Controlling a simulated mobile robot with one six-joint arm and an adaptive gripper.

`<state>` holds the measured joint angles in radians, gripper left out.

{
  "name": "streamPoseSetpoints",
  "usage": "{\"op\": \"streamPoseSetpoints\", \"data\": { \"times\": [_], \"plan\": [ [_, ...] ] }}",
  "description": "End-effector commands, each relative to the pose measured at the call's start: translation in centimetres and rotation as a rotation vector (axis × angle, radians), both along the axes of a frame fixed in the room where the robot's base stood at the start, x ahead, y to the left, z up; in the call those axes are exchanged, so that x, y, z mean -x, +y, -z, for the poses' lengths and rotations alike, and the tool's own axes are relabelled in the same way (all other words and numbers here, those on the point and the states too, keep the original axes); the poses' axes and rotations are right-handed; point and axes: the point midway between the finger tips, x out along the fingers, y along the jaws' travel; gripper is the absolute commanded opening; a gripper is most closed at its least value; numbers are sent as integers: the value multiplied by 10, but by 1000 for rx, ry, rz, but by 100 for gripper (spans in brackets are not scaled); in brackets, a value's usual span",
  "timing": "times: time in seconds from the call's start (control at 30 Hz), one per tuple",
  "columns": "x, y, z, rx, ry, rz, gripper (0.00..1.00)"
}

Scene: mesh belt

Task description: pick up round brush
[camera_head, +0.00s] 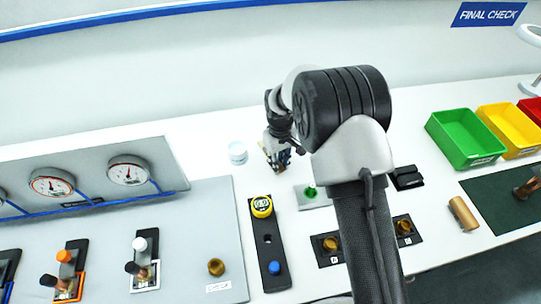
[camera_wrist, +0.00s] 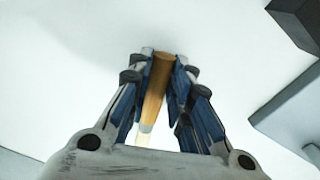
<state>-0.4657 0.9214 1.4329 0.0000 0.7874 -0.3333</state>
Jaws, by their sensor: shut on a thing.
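The round brush (camera_wrist: 157,85) shows in the wrist view as a tan wooden handle with a paler part at its lower end. It stands between the two blue-lined fingers of my gripper (camera_wrist: 160,80), which are shut on it. In the head view my gripper (camera_head: 277,150) is over the white bench behind my arm, and a small brown bit of the brush (camera_head: 283,160) shows at the fingers. Most of the brush is hidden there, and I cannot tell whether it touches the bench.
A white jar (camera_head: 238,153) stands just left of my gripper. A grey plate with a green knob (camera_head: 310,191) and a black block (camera_head: 406,177) are nearer. A gauge panel (camera_head: 100,180) is at left. A green bin (camera_head: 466,139) and a wooden cylinder (camera_head: 463,213) are at right.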

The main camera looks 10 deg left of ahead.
Motion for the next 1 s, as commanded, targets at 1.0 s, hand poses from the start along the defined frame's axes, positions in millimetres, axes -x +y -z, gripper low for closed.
{"op": "streamPoseSetpoints", "data": {
  "times": [1.0],
  "plan": [
    [0,0,-176,-1,-3,0,0]
  ]
}}
